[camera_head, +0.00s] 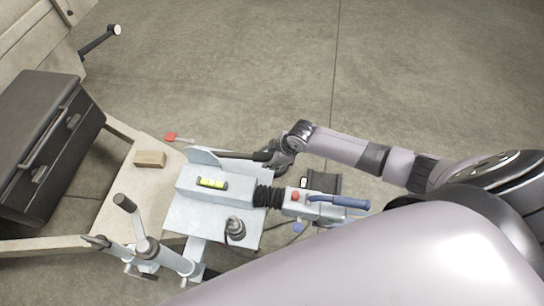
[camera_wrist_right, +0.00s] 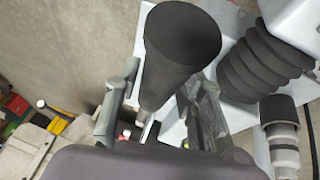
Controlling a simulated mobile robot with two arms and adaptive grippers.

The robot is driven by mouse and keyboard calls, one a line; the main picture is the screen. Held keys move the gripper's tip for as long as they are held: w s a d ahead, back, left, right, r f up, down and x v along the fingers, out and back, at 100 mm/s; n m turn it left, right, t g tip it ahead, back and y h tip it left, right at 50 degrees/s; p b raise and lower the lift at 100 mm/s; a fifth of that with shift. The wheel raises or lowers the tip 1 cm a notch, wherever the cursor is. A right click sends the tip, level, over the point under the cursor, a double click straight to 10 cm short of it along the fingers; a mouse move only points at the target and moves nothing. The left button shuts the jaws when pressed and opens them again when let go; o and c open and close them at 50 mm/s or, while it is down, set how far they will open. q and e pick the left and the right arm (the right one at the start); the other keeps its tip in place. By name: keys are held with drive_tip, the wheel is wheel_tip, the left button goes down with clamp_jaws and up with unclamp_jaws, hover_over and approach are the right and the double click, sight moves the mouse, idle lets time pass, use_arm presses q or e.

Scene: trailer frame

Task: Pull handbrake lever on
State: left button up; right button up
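The handbrake lever (camera_head: 237,154) is a dark rod with a black grip, lying along the far side of the pale metal drawbar housing in the head view. My right gripper (camera_head: 283,156) is at the grip end of the lever. In the right wrist view the black tapered grip (camera_wrist_right: 182,45) passes between the two fingers of my right gripper (camera_wrist_right: 160,100). The fingers stand apart, one on each side, with a visible gap at the left finger; contact at the right finger is unclear. My left gripper is not in view.
The coupling head with a blue handle (camera_head: 338,201) and black rubber bellows (camera_head: 268,196) lie just nearer than the lever. A crank-handled post (camera_head: 147,247) stands at the lower left. Floor beyond is clear.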

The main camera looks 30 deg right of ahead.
sight(250, 154)
clamp_jaws()
idle(0.3)
drive_tip(key=shift+r+p, duration=0.45)
drive_tip(key=shift+p, duration=0.1)
drive_tip(key=w+a+r+g+h+p, duration=0.1)
drive_tip(key=r+p, duration=0.2)
drive_tip(key=w+a+r+g+h+p, duration=0.1)
drive_tip(key=r+p, duration=0.2)
drive_tip(key=w+a+r+h+p, duration=0.1)
drive_tip(key=r+p, duration=0.2)
drive_tip(key=shift+a+r+g, duration=0.25)
drive_tip(key=shift+a+g, duration=0.05)
drive_tip(key=shift+g, duration=0.1)
drive_tip(key=w+a+r+g+h+b, duration=0.3)
drive_tip(key=w+a+r+h+b, duration=0.2)
drive_tip(key=a+r+b, duration=0.2)
drive_tip(key=shift+w+a+r+n+b, duration=0.35)
drive_tip(key=shift+a+n+b, duration=0.1)
drive_tip(key=shift+b, duration=0.35)
